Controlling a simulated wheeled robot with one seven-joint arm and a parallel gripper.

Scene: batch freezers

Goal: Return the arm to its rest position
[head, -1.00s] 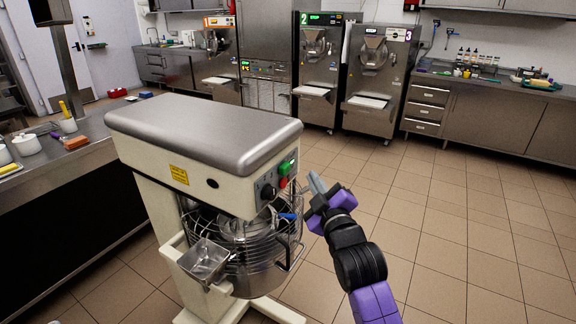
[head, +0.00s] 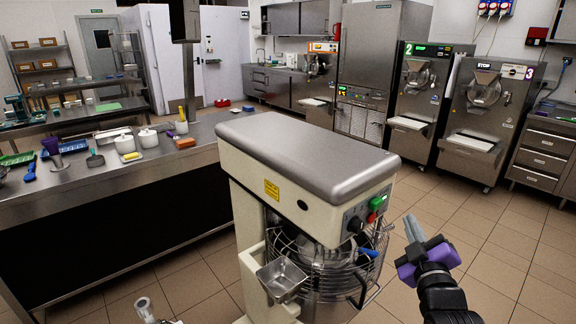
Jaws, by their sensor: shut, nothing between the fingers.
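My gripper (head: 412,228) is at the lower right of the head view, at the end of my black and purple arm. Its grey fingers point up and are closed together with nothing between them. It is just right of the large planetary mixer (head: 310,160), apart from it as far as I can tell. The mixer's wire guard and bowl (head: 320,262) are left of the gripper. The mixer's green and red buttons (head: 377,203) face the gripper.
A steel counter (head: 100,178) with white pots and tools stands at left. Batch freezers numbered 2 (head: 422,105) and 3 (head: 488,120) stand behind, with a tall steel cabinet (head: 370,75) beside them. Tiled floor (head: 520,255) is clear at right.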

